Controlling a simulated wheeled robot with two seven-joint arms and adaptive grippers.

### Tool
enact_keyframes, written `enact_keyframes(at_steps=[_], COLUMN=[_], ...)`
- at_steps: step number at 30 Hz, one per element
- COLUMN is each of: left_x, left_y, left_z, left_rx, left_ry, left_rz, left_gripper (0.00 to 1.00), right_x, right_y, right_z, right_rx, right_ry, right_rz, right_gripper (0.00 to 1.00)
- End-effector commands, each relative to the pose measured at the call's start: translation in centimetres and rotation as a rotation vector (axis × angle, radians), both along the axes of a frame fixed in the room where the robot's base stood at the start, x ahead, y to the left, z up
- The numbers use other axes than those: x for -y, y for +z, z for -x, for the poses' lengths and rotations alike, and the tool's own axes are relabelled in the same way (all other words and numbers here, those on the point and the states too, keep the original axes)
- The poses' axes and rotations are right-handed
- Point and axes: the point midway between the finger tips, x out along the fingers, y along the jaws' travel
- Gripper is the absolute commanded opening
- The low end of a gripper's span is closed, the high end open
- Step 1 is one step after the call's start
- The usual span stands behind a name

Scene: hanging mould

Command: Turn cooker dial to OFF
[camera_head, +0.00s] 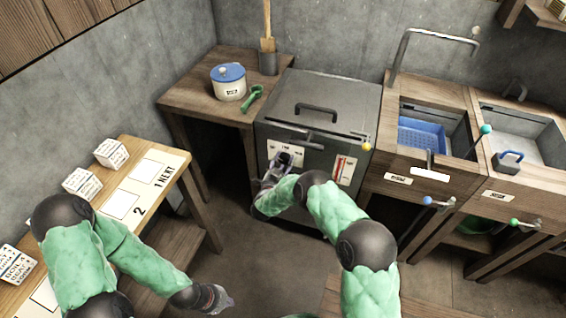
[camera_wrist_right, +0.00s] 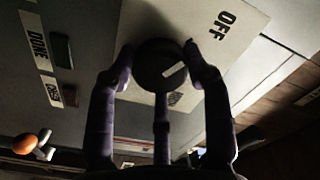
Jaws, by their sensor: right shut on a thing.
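The cooker (camera_head: 345,98) is a dark grey box with a handle on its lid. A white label plate (camera_head: 272,147) on its front carries the dial, which my right gripper hides in the head view. In the right wrist view the dial (camera_wrist_right: 158,62) is a dark round knob with a short white mark on its lower right part, slanting up to the right. The printed word OFF (camera_wrist_right: 222,25) is up and right of the knob. My right gripper (camera_head: 284,158) is shut on the dial, a finger on either side. My left gripper (camera_head: 222,299) hangs low, empty, away from the cooker.
A gauge with a red bar (camera_head: 343,170) is right of the dial. A wooden side table (camera_head: 190,97) holds a blue-lidded pot (camera_head: 229,83). Sinks with a blue basket (camera_head: 422,137) are at the right. A table with lettered blocks (camera_head: 111,153) is at the left.

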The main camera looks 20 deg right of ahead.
Motion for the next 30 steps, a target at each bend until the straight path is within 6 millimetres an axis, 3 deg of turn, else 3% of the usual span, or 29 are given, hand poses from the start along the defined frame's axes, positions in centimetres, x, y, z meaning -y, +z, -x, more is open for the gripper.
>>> enact_keyframes(at_steps=[10,11,13,24,30], left_x=[0.0,0.0,0.0,0.0,0.0], left_y=[0.0,0.0,0.0,0.0,0.0], left_z=[0.0,0.0,0.0,0.0,0.0], left_rx=[0.000,0.000,0.000,0.000,0.000], left_ry=[0.000,0.000,0.000,0.000,0.000], left_rz=[0.000,0.000,0.000,0.000,0.000], left_gripper=[0.00,0.00,0.00,0.00,0.00], right_x=[0.2,0.2,0.2,0.0,-1.2], right_y=[-0.1,-0.1,-0.1,0.0,0.0], right_z=[0.1,0.1,0.1,0.1,1.7], right_rx=[-0.004,-0.003,-0.003,-0.001,-0.001], right_ry=[-0.005,-0.005,-0.005,-0.001,0.003], right_rz=[0.003,0.002,0.002,0.002,0.001], right_gripper=[0.17,0.53,0.73,0.74,0.74])
